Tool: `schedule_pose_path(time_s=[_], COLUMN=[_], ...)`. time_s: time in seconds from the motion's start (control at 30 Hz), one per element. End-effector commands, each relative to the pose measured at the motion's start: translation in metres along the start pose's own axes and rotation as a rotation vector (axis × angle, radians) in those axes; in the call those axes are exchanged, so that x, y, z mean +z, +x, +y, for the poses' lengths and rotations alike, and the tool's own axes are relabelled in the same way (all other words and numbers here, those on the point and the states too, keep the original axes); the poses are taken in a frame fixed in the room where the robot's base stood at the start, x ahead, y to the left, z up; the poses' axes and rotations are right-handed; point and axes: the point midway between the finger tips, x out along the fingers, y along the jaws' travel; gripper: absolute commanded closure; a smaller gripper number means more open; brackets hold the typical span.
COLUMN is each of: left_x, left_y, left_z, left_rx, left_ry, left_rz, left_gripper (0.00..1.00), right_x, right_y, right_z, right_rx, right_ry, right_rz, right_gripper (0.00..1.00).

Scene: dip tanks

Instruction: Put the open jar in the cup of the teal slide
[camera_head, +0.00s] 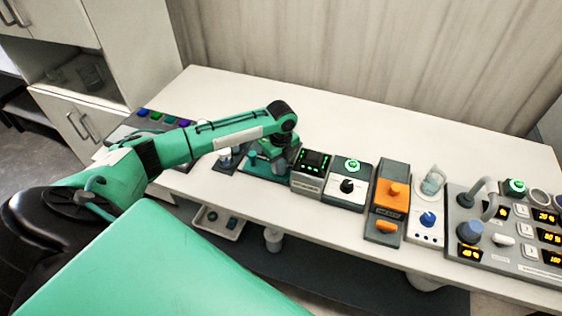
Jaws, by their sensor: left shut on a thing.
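My left arm reaches in from the left, and its left gripper (268,153) points down over the teal slide (258,170) on the table. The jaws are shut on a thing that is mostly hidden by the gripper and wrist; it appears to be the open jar. The slide's cup is hidden under the gripper, so I cannot tell whether the held thing touches it. My right gripper is not in view.
Just left of the slide stands a small unit with a pale top (225,155). The table's back strip is clear.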

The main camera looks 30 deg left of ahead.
Motion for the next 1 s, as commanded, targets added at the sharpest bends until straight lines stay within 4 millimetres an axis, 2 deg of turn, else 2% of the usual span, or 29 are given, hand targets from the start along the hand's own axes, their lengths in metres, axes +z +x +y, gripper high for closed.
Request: schedule_pose_path(time_s=[0.37, 0.4, 0.47, 0.5, 0.83, 1.0], left_x=[0.0, 0.0, 0.0, 0.0, 0.001, 0.001], left_y=[0.006, 0.005, 0.005, 0.005, 0.001, -0.022], left_z=[0.0, 0.0, 0.0, 0.0, 0.0, -0.001], left_rx=[-0.001, -0.001, -0.001, -0.001, -0.002, -0.005], left_ry=[0.0, 0.0, 0.0, 0.0, 0.0, 0.001], left_rz=[-0.001, -0.001, -0.001, -0.001, -0.001, -0.003], left_gripper=[0.93, 0.58, 0.46, 0.44, 0.44, 0.44], right_x=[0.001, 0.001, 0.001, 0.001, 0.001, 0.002], right_y=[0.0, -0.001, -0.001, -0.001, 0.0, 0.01], right_z=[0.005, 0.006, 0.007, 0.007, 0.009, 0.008], right_rx=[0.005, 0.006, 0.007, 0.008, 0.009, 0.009], right_ry=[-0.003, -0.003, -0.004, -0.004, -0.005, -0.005], right_rz=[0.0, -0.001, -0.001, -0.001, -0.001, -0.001], right_gripper=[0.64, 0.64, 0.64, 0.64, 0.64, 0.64])
